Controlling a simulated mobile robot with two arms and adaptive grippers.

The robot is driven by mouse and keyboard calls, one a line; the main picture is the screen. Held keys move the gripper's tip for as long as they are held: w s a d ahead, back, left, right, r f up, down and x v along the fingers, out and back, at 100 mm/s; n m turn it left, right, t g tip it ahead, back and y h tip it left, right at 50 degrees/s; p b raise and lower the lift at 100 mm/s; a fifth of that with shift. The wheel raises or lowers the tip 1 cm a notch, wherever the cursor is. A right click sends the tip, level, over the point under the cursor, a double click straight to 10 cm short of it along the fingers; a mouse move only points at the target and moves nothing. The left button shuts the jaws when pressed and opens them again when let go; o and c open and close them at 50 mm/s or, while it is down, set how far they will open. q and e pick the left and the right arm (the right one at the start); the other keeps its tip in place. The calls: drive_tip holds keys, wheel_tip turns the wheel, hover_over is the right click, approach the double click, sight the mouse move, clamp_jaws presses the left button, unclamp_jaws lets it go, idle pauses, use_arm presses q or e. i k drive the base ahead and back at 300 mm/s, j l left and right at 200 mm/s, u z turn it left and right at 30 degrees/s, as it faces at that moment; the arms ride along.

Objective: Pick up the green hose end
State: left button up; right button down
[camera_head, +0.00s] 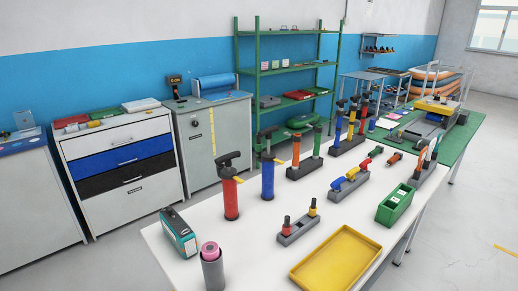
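A small green piece that looks like the green hose end (376,152) shows at the far end of a row of coloured hose ends on a grey holder (345,192) on the white table. The blue (338,184), yellow (352,173) and red (365,163) ones stand in front of it in that row. It is too small to tell how it is seated. Neither of my grippers is in view.
A yellow tray (336,258), a green bin (394,205), red (231,196) and blue (267,178) pumps, and a grey holder with two fittings (298,229) stand on the white table. A teal box (178,232) and grey cylinder (212,270) are at its near left.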

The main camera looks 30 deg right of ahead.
sight(258, 145)
drive_tip(key=z, duration=0.8)
drive_tip(key=i+j+z, duration=0.2)
drive_tip(key=z, duration=0.15)
drive_tip(key=i+j+z, duration=0.15)
drive_tip(key=j+z, duration=0.15)
drive_tip(key=i+j+z, duration=0.1)
drive_tip(key=j+z, duration=0.6)
drive_tip(key=i+j, duration=0.05)
